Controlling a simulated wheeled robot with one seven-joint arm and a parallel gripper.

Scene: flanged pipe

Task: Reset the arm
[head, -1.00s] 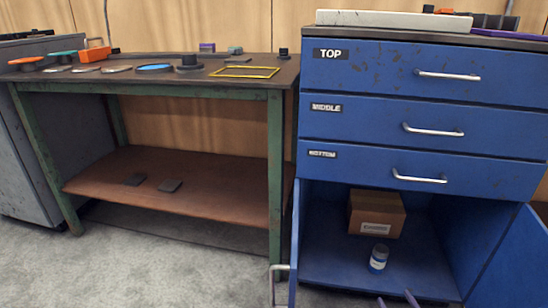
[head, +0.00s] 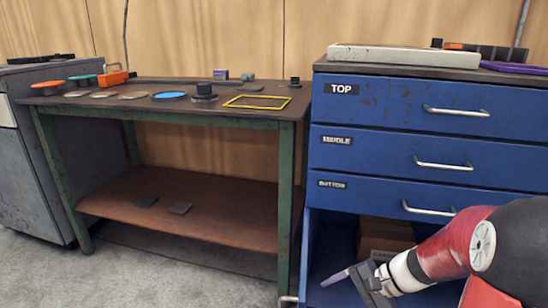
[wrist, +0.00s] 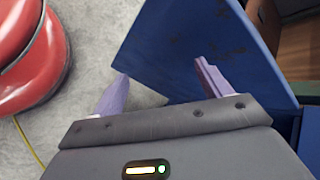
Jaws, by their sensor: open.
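My gripper shows in the wrist view (wrist: 158,84) with its two purple fingers wide apart and nothing between them. In the head view my arm reaches in from the lower right, and a purple finger of my gripper shows in front of the open lower compartment of the blue cabinet (head: 400,148). In the wrist view a blue door panel (wrist: 190,40) lies beyond the fingers, and grey floor shows between it and the left finger.
A cardboard box (head: 384,236) sits in the cabinet's lower compartment, partly hidden by my arm. The green-legged workbench (head: 120,100) at left holds orange and teal parts, discs, a dark flanged piece (head: 204,91) and a yellow frame (head: 257,102). Floor before the bench is clear.

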